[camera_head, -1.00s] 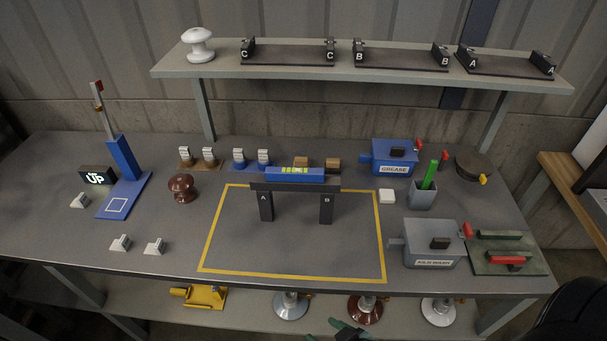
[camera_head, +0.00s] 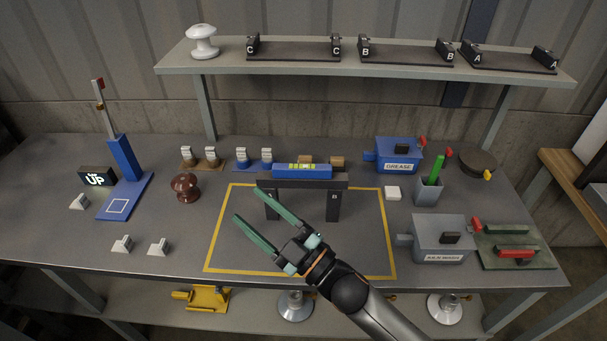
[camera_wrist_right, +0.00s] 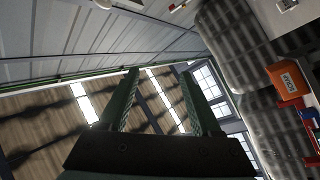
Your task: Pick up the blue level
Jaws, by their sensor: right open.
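The blue level (camera_head: 302,171) has a yellow-green vial window and lies flat on top of the dark bridge-like stand (camera_head: 334,184) in the middle of the bench. My right gripper (camera_head: 268,222) is in front of the stand in the head view, with its green fingers spread and nothing between them. One finger overlaps the stand's left leg in the picture. In the right wrist view the open fingers (camera_wrist_right: 160,98) point at the walls and windows; the level is not in that view. My left gripper is not in view.
A yellow outline (camera_head: 211,232) surrounds the stand on the bench. A blue grease box (camera_head: 398,157) and a grey box (camera_head: 440,236) stand to the right. A brown insulator (camera_head: 185,186) stands to the left. A shelf (camera_head: 215,67) with black lettered holders runs above the back.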

